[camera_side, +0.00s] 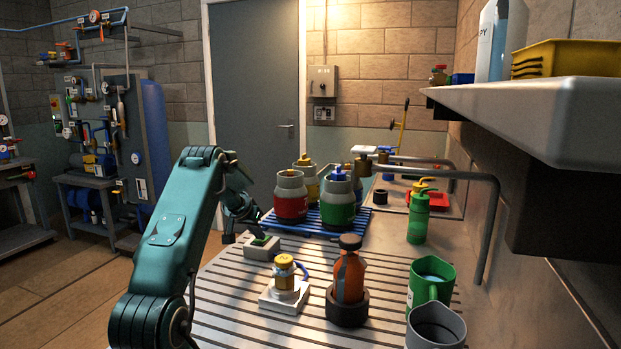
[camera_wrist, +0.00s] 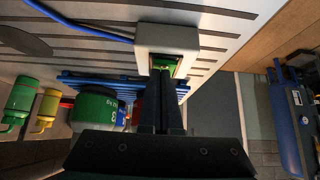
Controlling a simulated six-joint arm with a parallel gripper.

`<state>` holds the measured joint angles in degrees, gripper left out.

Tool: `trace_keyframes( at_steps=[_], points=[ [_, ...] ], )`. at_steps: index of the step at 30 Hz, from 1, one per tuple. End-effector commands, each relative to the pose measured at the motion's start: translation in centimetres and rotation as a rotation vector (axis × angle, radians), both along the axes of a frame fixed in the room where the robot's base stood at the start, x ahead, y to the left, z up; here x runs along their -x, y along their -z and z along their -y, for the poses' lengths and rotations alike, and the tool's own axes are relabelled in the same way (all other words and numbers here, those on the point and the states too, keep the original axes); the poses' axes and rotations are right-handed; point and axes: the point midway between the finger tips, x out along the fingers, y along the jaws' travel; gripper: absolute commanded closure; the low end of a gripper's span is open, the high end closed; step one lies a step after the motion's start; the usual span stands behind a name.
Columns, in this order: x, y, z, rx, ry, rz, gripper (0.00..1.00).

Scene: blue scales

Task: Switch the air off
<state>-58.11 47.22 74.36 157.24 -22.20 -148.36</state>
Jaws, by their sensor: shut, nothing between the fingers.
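A small pale switch box (camera_side: 262,252) with a green part on its top stands on the slatted bench, left of the bottles. In the wrist view the same box (camera_wrist: 167,38) is at the top centre, and its green part (camera_wrist: 168,64) shows in a dark recess. My gripper (camera_side: 231,237) is shut and empty, just left of the box in the side view. In the wrist view its dark fingers (camera_wrist: 161,82) point at the recess and cover part of it. I cannot tell whether they touch the green part.
Red, green and yellow-marked bottles stand on a blue rack (camera_side: 305,225) behind the box. A white block with a yellow-capped fitting (camera_side: 284,276), an orange bottle (camera_side: 349,275) and a green mug (camera_side: 431,285) stand nearer. A grey shelf (camera_side: 540,115) overhangs the right.

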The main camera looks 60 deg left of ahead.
Motion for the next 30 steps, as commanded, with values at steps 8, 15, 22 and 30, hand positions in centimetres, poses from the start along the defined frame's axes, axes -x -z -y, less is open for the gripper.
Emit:
trace_keyframes(
  at_steps=[8, 15, 22, 30],
  points=[
    [0.0, 0.5, 0.2, -0.031, 0.008, 0.040, 1.00],
    [0.0, 0.4, 0.2, -0.031, 0.007, 0.040, 1.00],
    [-0.1, -0.6, 0.2, -0.032, 0.008, 0.041, 1.00],
    [0.0, -1.1, 0.2, -0.031, 0.007, 0.040, 1.00]
  ],
)
